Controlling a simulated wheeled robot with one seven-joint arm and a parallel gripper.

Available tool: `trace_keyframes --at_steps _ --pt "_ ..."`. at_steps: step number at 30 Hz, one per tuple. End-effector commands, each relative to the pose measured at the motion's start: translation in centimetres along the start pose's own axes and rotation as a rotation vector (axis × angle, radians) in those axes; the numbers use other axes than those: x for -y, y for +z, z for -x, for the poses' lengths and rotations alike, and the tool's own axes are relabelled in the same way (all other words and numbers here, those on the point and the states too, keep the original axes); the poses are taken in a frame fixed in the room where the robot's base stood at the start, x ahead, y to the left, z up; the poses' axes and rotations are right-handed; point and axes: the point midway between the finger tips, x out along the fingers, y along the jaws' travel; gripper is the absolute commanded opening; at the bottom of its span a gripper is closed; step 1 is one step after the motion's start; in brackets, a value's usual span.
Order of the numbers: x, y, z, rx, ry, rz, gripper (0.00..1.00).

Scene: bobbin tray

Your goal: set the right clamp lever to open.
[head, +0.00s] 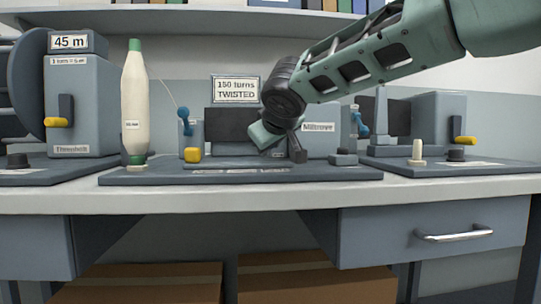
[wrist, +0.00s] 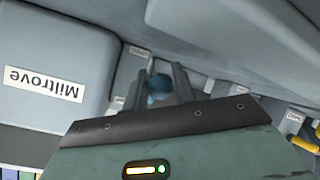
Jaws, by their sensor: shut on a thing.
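My gripper (head: 297,150) is at the middle of the tester, in front of the left side of the Miltrove box. In the wrist view my gripper (wrist: 159,80) has its two dark fingers closed around a small blue part, which appears to be the right clamp lever (wrist: 158,88). The fingers cover most of it, and its angle cannot be told. Small white tags (wrist: 140,51) lie beside it, their words too small to read. In the head view this lever is hidden behind my gripper. Another blue lever (head: 184,118) stands on a grey block at the left.
The Miltrove box (head: 322,144) is close beside my gripper. A white bobbin (head: 134,100) with a green top stands at the left. A further blue lever (head: 356,121) shows right of the box. Grey machines (head: 82,105) stand on both sides. The white bench front edge (head: 260,201) is clear.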

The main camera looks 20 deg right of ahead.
Motion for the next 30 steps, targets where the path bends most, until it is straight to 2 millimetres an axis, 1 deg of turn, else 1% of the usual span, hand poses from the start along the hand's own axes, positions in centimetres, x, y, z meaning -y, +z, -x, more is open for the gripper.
trace_keyframes --at_steps 14,15,16,17,26,30 --pt "0.0 0.0 0.0 -0.005 0.002 0.001 0.00" --pt "0.0 0.0 0.0 -0.005 0.002 0.001 0.35" --pt "0.0 0.0 0.0 -0.005 0.002 0.001 0.43" --pt "0.0 0.0 0.0 -0.005 0.002 0.001 0.46" --pt "0.0 0.0 0.1 -0.005 0.002 0.000 0.46" --pt "0.0 -0.2 1.5 -0.008 0.001 0.000 0.46"
